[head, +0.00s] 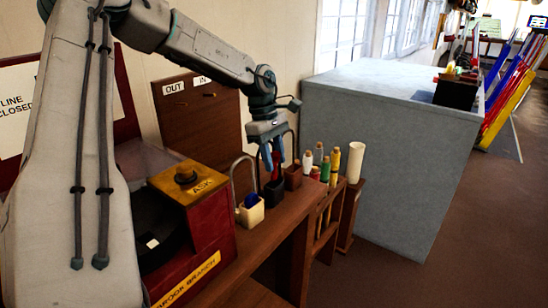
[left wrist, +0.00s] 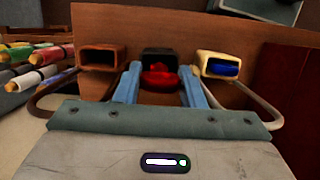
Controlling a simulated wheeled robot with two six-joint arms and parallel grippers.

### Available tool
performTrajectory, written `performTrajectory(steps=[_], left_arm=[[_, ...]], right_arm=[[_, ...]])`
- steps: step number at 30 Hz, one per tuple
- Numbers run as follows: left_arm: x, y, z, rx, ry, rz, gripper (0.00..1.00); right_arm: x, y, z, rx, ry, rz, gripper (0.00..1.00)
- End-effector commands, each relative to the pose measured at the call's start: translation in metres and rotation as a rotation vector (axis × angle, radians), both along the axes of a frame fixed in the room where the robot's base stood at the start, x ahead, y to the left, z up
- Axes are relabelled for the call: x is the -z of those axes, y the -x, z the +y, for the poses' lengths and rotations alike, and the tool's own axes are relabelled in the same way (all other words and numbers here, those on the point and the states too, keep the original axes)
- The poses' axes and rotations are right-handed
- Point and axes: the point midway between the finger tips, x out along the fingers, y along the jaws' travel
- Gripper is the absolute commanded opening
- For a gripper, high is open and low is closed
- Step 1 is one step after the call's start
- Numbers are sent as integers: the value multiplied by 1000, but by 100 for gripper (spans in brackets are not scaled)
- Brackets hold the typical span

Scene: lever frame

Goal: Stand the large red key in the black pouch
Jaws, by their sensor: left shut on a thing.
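The large red key (head: 275,172) is between the blue fingers of my left gripper (head: 272,160), which is shut on it. The key points down over the black pouch (head: 273,195), its lower end at or just above the mouth; I cannot tell if it is inside. In the left wrist view, the red key (left wrist: 158,78) lies between the fingertips (left wrist: 160,82) and covers part of the black pouch (left wrist: 160,54). My right gripper is out of view.
A cream pouch (head: 252,215) with a blue item stands on one side of the black pouch, a brown pouch (head: 293,178) on the other. Thin metal hoops rise by the pouches. Several coloured rolls (head: 322,168) stand farther along the shelf. A red box (head: 190,225) stands nearer.

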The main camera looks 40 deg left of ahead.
Motion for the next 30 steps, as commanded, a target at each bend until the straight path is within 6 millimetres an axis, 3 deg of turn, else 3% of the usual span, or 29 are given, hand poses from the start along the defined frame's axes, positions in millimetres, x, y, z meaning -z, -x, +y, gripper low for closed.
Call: performTrajectory(steps=[22,23,26,30], left_arm=[[18,0,0,0,0,0,16],[16,0,0,0,0,0,42],[16,0,0,0,0,0,62],[16,0,0,0,0,1,62]], right_arm=[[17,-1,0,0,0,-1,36],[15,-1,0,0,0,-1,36],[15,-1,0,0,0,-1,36],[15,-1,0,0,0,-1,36]])
